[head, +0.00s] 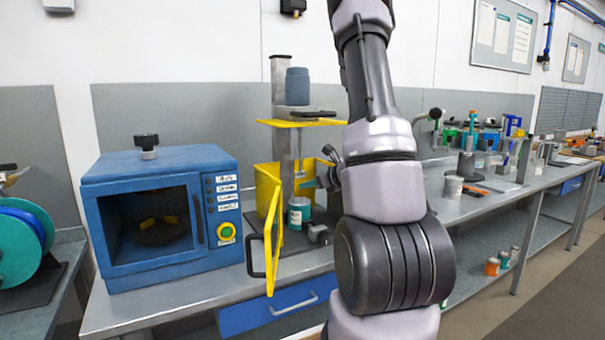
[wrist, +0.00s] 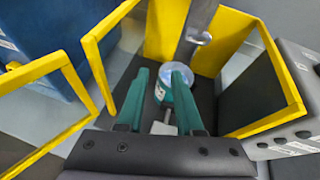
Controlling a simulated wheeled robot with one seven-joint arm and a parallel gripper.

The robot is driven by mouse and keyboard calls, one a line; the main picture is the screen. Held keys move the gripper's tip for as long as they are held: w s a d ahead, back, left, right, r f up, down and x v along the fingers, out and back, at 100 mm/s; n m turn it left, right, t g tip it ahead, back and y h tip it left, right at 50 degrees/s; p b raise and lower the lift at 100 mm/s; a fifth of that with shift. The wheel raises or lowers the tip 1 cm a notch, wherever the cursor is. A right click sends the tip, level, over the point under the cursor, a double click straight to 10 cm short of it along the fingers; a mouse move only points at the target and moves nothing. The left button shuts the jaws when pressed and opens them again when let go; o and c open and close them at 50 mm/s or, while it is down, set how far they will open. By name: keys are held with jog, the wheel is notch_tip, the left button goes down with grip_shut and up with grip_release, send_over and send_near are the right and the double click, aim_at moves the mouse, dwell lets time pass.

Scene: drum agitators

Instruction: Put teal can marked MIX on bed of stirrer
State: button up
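A teal can (head: 299,212) with a pale lid stands upright inside the stirrer, on its dark bed (wrist: 205,98). It also shows in the wrist view (wrist: 163,92); its MIX mark cannot be read. The stirrer (head: 281,140) has a grey column, a motor on top, a yellow guard and a yellow door (head: 274,240) swung open. My gripper (head: 322,180) has its teal fingers spread, above and right of the can in the head view. In the wrist view my gripper (wrist: 161,72) is open, and its right finger overlaps the can. No grip on the can is visible.
A blue oven (head: 160,210) stands left of the stirrer. The open door and yellow guard walls (wrist: 250,110) crowd my gripper. A grey clamp or knob (head: 318,234) is at the bed's front right. Other stirrers and cans stand on the bench at right.

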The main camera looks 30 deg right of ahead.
jog(key=s+a+r+n+g+y, duration=0.1)
jog(key=a+r+n, duration=0.1)
jog(key=a+r, duration=0.1)
jog(key=s+a+r+n+y, duration=0.2)
jog(key=a+r+n, duration=0.1)
jog(key=a, duration=0.3)
jog(key=s+a+r+n+g+y, duration=0.1)
jog(key=a+r+n+y, duration=0.1)
jog(key=a+r+n, duration=0.1)
jog(key=shift+s+a+r+g, duration=0.15)
jog(key=shift+a+r+g, duration=0.15)
jog(key=shift+a, duration=0.45)
jog(key=s+a+r+n+g+y, duration=0.1)
jog(key=s+a+r+n+g, duration=0.25)
jog(key=s+a+n, duration=0.3)
jog(key=s+r+n+h, duration=0.3)
jog(key=s+n, duration=0.4)
jog(key=s+d+r+n+h, duration=0.1)
jog(key=s+r+n+h, duration=0.2)
jog(key=s+n, duration=0.3)
jog(key=shift+s+d+r+n+h, duration=0.3)
jog(key=shift+s+h, duration=0.2)
jog(key=shift+s, duration=0.55)
